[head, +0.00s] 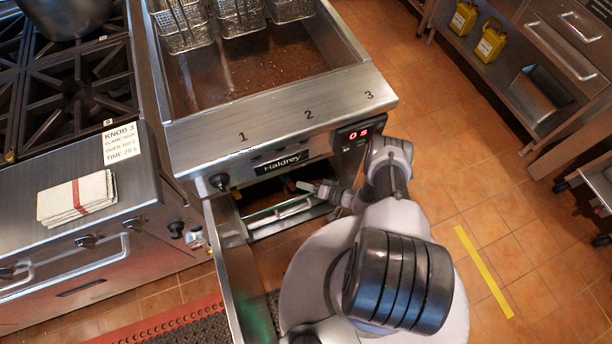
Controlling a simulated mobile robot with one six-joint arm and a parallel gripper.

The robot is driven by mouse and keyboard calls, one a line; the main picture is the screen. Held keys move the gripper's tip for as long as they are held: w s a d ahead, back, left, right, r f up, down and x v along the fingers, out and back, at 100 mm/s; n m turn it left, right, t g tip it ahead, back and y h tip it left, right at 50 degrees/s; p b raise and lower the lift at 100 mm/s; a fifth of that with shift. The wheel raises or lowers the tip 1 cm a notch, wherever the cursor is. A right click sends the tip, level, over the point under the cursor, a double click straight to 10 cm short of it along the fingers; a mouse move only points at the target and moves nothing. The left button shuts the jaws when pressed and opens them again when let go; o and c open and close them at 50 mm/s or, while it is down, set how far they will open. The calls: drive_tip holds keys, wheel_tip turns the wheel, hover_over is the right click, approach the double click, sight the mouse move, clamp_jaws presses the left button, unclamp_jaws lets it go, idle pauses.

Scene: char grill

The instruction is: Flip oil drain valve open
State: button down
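The fryer (260,130) stands at the centre of the head view, with numbers 1, 2 and 3 along its front ledge. Its lower cabinet is open below the Haldrey nameplate. A small light-coloured handle with a reddish tint (304,186), which looks like the drain valve's lever, shows inside the opening. My gripper (320,190) reaches into the cabinet from the right, with its tip close to this handle. I cannot tell whether they touch. The fingers are too small and dark to show whether they are open or shut. The valve body is hidden.
The open cabinet door (238,285) sticks out left of my arm. A stove (85,200) with a folded towel (77,197) stands at left. Fryer baskets (240,16) hang over the oil.

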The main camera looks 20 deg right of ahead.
drive_tip(key=shift+s+a+f, duration=0.15)
drive_tip(key=shift+a+f, duration=0.35)
drive_tip(key=shift+a, duration=0.25)
